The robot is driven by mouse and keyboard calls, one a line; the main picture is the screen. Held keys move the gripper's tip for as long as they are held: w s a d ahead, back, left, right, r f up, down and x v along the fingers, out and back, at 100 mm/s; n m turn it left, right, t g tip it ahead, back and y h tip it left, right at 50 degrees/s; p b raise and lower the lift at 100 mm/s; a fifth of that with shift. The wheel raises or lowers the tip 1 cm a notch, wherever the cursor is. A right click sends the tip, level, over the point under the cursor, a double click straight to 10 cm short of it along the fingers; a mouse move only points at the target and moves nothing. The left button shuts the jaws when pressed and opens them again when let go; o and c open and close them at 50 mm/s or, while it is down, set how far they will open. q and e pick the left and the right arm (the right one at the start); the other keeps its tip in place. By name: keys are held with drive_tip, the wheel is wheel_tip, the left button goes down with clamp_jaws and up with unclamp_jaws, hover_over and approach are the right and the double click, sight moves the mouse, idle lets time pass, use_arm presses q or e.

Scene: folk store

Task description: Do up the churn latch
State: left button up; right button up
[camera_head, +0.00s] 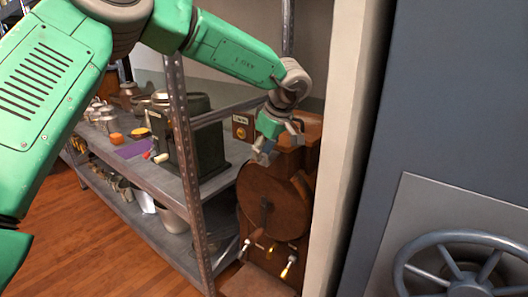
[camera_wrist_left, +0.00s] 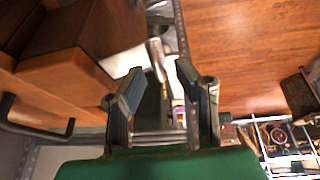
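The brown wooden churn (camera_head: 268,197) stands on the floor at the end of the shelving. Its round face points to the front, with a brass-tipped handle (camera_head: 290,266) and a pale wooden-handled piece (camera_head: 256,236) low on it. I cannot tell which part is the latch. My left gripper (camera_head: 264,154) is at the churn's upper left edge, pointing down; contact is not clear. In the left wrist view its two dark fingers (camera_wrist_left: 163,92) are apart, with a blurred pale metal piece beyond them. My right gripper is not in view.
A metal shelf (camera_head: 220,185) holding pots, a dark green machine (camera_head: 195,140) and small goods stands left of the churn. A pale wall post (camera_head: 345,150) stands close on its right, then a grey safe door with a handwheel (camera_head: 465,265). Wooden floor (camera_head: 85,245) is clear at left.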

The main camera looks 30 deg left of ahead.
use_arm(q)
drive_tip(key=shift+d, duration=0.1)
clamp_jaws()
drive_tip(key=shift+f, duration=0.1)
drive_tip(key=shift+s+f+t+b, duration=0.25)
drive_tip(key=shift+f+t+b, duration=0.3)
drive_tip(key=shift+t+b, duration=0.35)
drive_tip(key=f+n+t+b, duration=0.1)
drive_tip(key=f+t+b, duration=0.1)
drive_tip(key=b, duration=0.6)
drive_tip(key=w+f+n+t+b, duration=0.1)
drive_tip(key=f+t+b, duration=0.1)
drive_tip(key=t+b, duration=0.3)
drive_tip(key=f+n+t+b, duration=0.1)
drive_tip(key=t+b, duration=0.3)
drive_tip(key=b, duration=0.8)
drive_tip(key=shift+w+f, duration=0.25)
drive_tip(key=shift+f, duration=0.65)
drive_tip(key=shift+w+n+t+y+b, duration=0.2)
drive_tip(key=shift+n+t+y+b, duration=0.15)
drive_tip(key=shift+t+b, duration=0.4)
